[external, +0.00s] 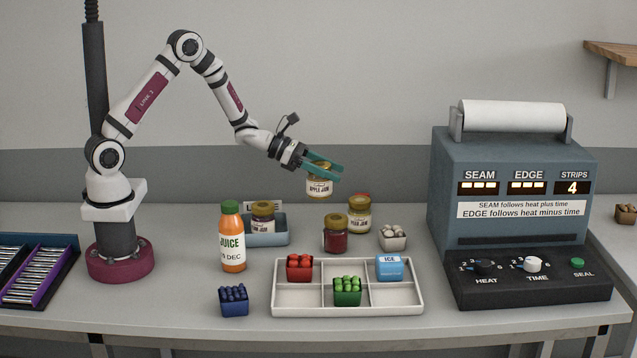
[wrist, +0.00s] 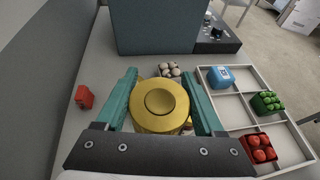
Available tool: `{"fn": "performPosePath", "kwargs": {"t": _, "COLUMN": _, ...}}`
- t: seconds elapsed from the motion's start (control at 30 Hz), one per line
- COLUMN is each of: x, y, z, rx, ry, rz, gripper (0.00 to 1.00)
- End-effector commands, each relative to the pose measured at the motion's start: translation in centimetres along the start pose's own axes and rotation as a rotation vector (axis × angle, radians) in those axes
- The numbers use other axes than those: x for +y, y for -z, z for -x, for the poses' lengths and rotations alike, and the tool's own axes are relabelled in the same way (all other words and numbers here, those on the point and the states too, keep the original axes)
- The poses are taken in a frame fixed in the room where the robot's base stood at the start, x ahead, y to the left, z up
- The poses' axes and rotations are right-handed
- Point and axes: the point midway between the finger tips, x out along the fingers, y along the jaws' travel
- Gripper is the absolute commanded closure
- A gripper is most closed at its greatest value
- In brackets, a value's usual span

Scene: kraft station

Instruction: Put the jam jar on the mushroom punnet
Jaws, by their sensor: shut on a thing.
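My gripper (external: 324,166) is shut on a jar (external: 319,186) with a gold lid and a label that appears to read apple jam. It holds the jar upright, well above the table. In the wrist view the jar's round lid (wrist: 160,103) sits between the teal fingers of my gripper (wrist: 161,82). The mushroom punnet (external: 392,238), a small grey tub of pale mushrooms, stands on the table, lower and to the right of the held jar. In the wrist view the punnet (wrist: 170,71) shows just beyond the lid, its near part hidden.
Two jars (external: 359,215) (external: 337,234) stand left of the punnet; another sits in a blue tray (external: 268,240). A juice bottle (external: 232,237) and blue punnet (external: 233,301) stand left. A divided white tray (external: 300,311) lies in front; a sealing machine (external: 515,200) stands right.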

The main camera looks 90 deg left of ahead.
Motion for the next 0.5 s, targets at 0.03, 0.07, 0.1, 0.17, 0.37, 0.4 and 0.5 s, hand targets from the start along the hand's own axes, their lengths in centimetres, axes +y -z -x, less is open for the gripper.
{"fn": "performPosePath", "kwargs": {"t": 0.03, "x": -0.6, "y": -0.7, "z": -0.6, "rx": -0.003, "ry": 0.000, "rz": -0.008, "gripper": 1.00}}
{"fn": "performPosePath", "kwargs": {"t": 0.07, "x": -1.0, "y": -1.1, "z": -1.2, "rx": -0.003, "ry": -0.002, "rz": -0.012, "gripper": 1.00}}
{"fn": "performPosePath", "kwargs": {"t": 0.1, "x": -1.5, "y": -1.8, "z": -2.2, "rx": -0.003, "ry": -0.007, "rz": -0.017, "gripper": 1.00}}
{"fn": "performPosePath", "kwargs": {"t": 0.17, "x": -2.6, "y": -3.1, "z": -4.0, "rx": -0.004, "ry": -0.015, "rz": -0.025, "gripper": 1.00}}
{"fn": "performPosePath", "kwargs": {"t": 0.37, "x": -8.6, "y": -8.0, "z": -9.9, "rx": -0.009, "ry": -0.026, "rz": -0.022, "gripper": 1.00}}
{"fn": "performPosePath", "kwargs": {"t": 0.4, "x": -10.0, "y": -8.8, "z": -10.8, "rx": -0.009, "ry": -0.024, "rz": -0.017, "gripper": 1.00}}
{"fn": "performPosePath", "kwargs": {"t": 0.5, "x": -12.9, "y": -10.2, "z": -12.4, "rx": -0.005, "ry": -0.017, "rz": -0.003, "gripper": 1.00}}
